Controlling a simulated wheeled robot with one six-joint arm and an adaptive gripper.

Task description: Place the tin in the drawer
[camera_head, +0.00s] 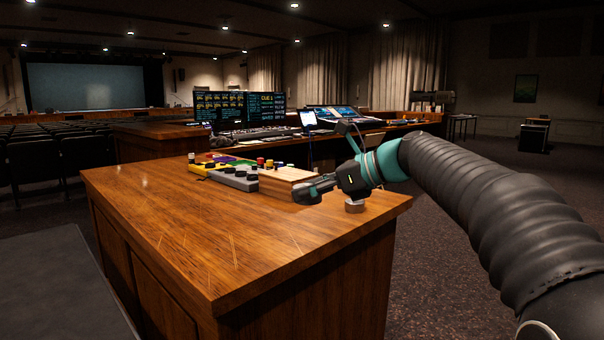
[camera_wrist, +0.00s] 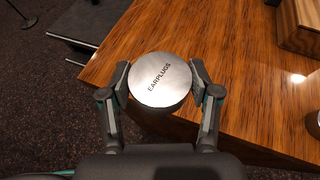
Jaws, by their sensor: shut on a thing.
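The tin (camera_wrist: 160,80) is a round silver can with "EARPLUGS" on its lid. My gripper (camera_wrist: 160,82) is shut on it, one finger on each side, with the lid facing the wrist camera. In the head view my gripper (camera_head: 312,190) is over the right part of the wooden desk (camera_head: 200,225); the tin is hard to make out there. In the wrist view the tin is near the desk edge. A dark flat piece with a pale edge (camera_wrist: 80,43) juts out beside the desk; I cannot tell if it is the drawer.
A small round item (camera_head: 354,206) stands near the desk's right edge. The desk's near left part is clear. Monitors and a console (camera_head: 255,133) stand behind.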

